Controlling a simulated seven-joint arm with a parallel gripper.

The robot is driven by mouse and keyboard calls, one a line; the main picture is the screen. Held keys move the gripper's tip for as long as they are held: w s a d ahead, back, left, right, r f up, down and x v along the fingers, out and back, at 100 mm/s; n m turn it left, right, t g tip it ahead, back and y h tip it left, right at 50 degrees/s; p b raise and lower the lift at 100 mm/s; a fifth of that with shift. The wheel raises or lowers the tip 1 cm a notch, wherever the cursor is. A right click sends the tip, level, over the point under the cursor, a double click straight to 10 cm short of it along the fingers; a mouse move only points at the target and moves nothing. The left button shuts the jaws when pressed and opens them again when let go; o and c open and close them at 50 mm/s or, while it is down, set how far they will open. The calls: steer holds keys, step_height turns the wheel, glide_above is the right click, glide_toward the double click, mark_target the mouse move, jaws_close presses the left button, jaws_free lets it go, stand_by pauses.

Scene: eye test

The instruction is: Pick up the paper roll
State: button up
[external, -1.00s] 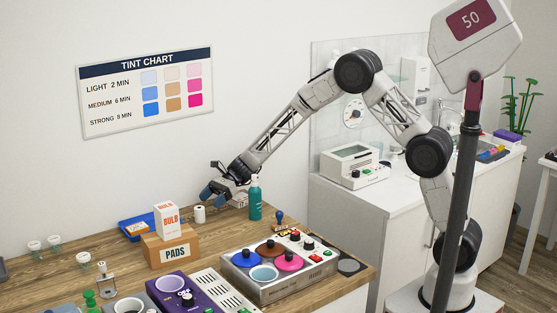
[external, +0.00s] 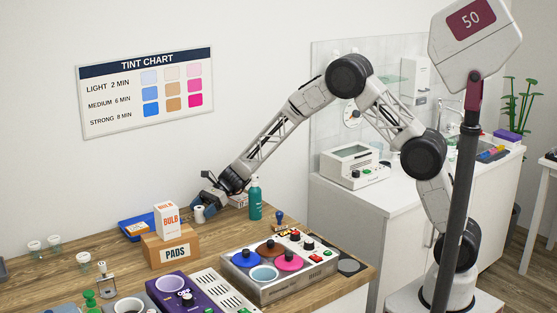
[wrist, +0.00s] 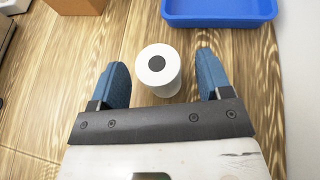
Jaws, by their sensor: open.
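The paper roll (wrist: 171,84) is white with a dark round core and stands upright on the wooden table. In the wrist view it lies between the two blue fingers of my gripper (wrist: 165,84), with a gap on each side. My gripper is open and holds nothing. In the external view my gripper (external: 205,203) is low over the table at the roll (external: 199,215), partly covering it.
A blue tray (wrist: 170,17) lies close to the roll, and a cardboard box (wrist: 75,5) is beyond on the left. In the external view a teal bottle (external: 255,203) stands right of my gripper. The PADS box (external: 158,254) carries a white BULB box (external: 167,221).

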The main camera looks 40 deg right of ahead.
steer(key=shift+s+a+f, duration=0.1)
steer(key=shift+a+f, duration=0.15)
steer(key=shift+a, duration=0.35)
steer(key=shift+c, duration=0.3)
steer(key=c, duration=1)
